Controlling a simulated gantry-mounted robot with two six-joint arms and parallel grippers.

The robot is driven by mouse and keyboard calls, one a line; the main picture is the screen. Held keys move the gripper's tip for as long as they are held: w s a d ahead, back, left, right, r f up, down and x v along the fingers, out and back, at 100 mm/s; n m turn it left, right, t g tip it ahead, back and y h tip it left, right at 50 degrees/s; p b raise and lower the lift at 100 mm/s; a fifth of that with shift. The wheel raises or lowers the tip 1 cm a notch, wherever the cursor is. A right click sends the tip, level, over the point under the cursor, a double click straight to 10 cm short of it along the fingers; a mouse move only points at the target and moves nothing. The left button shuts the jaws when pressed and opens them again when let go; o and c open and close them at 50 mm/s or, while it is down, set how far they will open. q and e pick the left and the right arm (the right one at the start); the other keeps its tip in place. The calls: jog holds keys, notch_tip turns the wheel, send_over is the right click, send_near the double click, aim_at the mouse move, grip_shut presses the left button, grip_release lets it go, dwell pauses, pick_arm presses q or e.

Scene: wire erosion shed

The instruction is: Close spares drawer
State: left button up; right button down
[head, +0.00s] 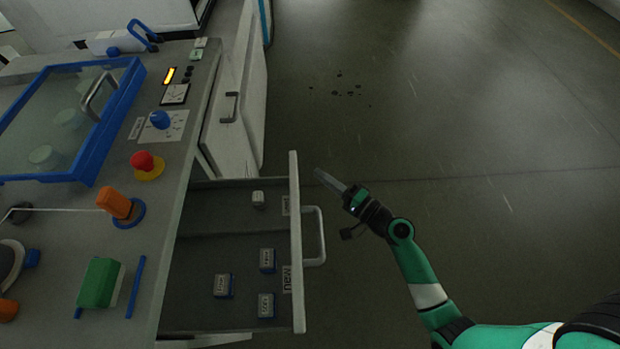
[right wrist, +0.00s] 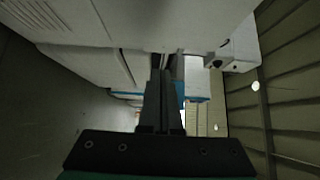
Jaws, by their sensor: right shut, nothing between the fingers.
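The spares drawer (head: 296,238) is pulled out from the machine cabinet towards the right in the head view. Its pale front panel carries a light grey handle (head: 320,236) on the outer side. Several small labelled boxes lie inside, one of them a grey box (head: 223,285) near the middle. My right gripper (head: 321,173) is shut and empty, just right of the front panel's far end and beyond the handle. No contact with the drawer is visible. The right gripper's closed fingers (right wrist: 163,85) also show in the right wrist view. My left gripper is out of view.
The machine top at left carries a blue-framed lid (head: 137,72), a red button (head: 143,161), an orange knob (head: 114,202) and a green block (head: 98,283). A cabinet door with a handle (head: 231,107) stands beyond the drawer.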

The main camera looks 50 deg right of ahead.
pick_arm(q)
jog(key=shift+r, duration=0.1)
pick_arm(e)
jog(key=shift+w+a, duration=1.2)
jog(key=shift+a, duration=0.05)
